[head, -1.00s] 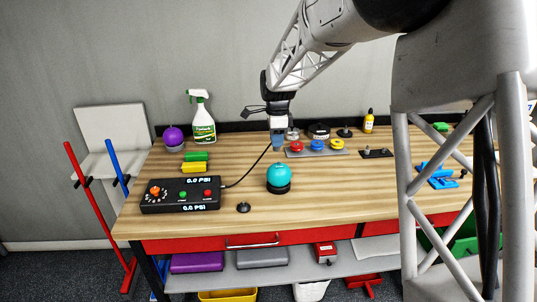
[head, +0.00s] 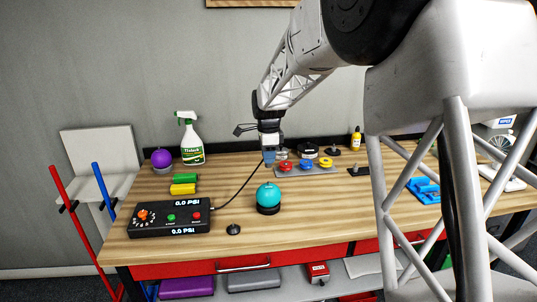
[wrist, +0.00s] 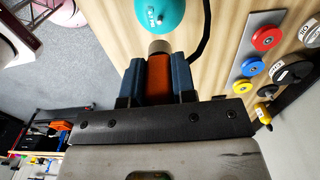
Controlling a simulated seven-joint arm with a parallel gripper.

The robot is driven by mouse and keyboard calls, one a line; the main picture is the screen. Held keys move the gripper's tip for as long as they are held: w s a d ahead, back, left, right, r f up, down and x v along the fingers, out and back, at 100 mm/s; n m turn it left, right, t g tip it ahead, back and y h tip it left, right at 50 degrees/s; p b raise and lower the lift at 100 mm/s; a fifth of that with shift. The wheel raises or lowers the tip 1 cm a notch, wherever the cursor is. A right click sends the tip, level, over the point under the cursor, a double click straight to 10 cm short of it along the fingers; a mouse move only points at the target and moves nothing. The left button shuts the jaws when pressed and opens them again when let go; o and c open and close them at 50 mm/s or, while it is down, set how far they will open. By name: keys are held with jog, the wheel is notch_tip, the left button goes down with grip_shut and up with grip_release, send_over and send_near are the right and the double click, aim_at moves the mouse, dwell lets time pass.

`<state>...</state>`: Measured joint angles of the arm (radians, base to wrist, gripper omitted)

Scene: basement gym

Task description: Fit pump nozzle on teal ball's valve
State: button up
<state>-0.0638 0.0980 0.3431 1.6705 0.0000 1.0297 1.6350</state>
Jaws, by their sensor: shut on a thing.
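The teal ball (head: 269,195) sits in a black ring stand in the middle of the bench. Its small valve shows on the ball's face in the wrist view (wrist: 160,18). My gripper (head: 269,158) is above and just behind the ball in the head view. Its blue fingers (wrist: 158,80) are shut on the orange pump nozzle (wrist: 159,78), whose metal tip (wrist: 160,47) points toward the ball. The tip appears apart from the valve, slightly below it in the wrist picture; the exact gap cannot be told. The black hose (head: 240,186) runs from the pump box (head: 170,218) to my gripper.
A small black stand (head: 233,229) is in front of the ball. A tray with red, blue and yellow discs (head: 305,167) lies behind right. Green and yellow blocks (head: 183,184), a spray bottle (head: 190,140) and a purple ball (head: 161,158) are at left.

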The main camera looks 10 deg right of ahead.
jog(key=shift+f, duration=2.5)
jog(key=shift+f, duration=1.3)
dwell(0.5)
jog(key=o, duration=1)
jog(key=shift+r, duration=0.15)
jog(key=shift+r, duration=3.75)
